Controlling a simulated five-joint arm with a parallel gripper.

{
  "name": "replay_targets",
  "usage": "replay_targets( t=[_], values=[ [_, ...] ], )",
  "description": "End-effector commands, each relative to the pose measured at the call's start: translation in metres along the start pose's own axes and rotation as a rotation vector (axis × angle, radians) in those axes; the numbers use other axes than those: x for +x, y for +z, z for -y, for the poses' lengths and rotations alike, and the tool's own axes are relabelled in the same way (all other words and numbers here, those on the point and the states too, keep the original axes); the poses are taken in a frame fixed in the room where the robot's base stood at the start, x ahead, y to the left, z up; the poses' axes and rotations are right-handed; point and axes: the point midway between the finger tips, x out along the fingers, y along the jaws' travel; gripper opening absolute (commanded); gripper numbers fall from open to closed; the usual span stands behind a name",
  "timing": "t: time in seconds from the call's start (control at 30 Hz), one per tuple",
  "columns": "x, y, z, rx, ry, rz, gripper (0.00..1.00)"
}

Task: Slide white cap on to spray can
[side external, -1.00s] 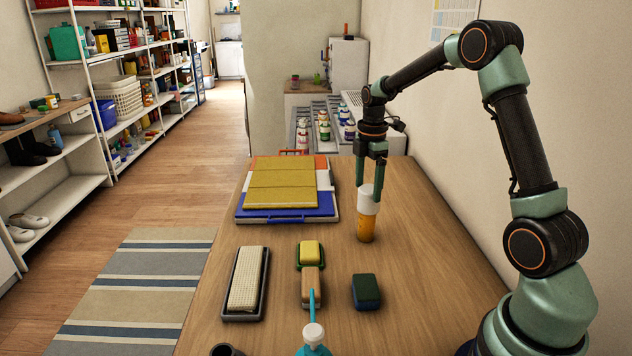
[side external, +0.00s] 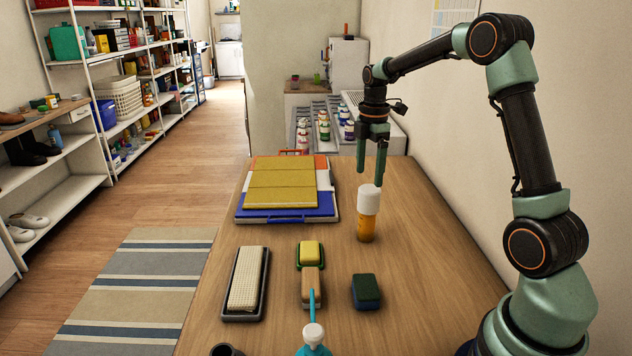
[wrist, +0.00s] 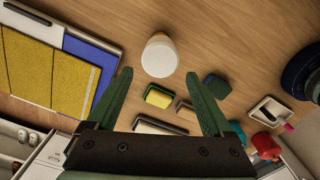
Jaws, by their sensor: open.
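The spray can (side external: 366,229) is orange-yellow and stands upright on the wooden table. The white cap (side external: 369,199) sits on top of it and looks roughly straight. In the wrist view the white cap (wrist: 159,56) shows from above, beyond the fingertips, and hides most of the can. My gripper (side external: 371,170) is open and empty, just above the cap and apart from it. In the wrist view its two green fingers (wrist: 160,84) are spread wide with nothing between them. How far down the cap is seated cannot be told.
A stack of yellow cloths (side external: 281,183) lies on a blue and white case (side external: 300,214) left of the can. Nearer are a grey tray (side external: 263,300) with a cream pad, a yellow sponge (side external: 311,250), a brush (side external: 312,285), and a dark green sponge (side external: 366,291). The table right of the can is clear.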

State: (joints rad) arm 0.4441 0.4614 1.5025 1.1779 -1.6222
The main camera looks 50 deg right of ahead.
Motion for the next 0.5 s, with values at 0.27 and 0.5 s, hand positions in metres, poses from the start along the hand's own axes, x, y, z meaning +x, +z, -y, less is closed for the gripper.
replay_targets(
  t=[0.27, 0.5],
  values=[
    [0.0, 0.0, 0.0, 0.0, 0.0, 0.0, 1.0],
    [-0.013, 0.0, -0.001, 0.0, 0.004, 0.0, 1.0]
  ],
)
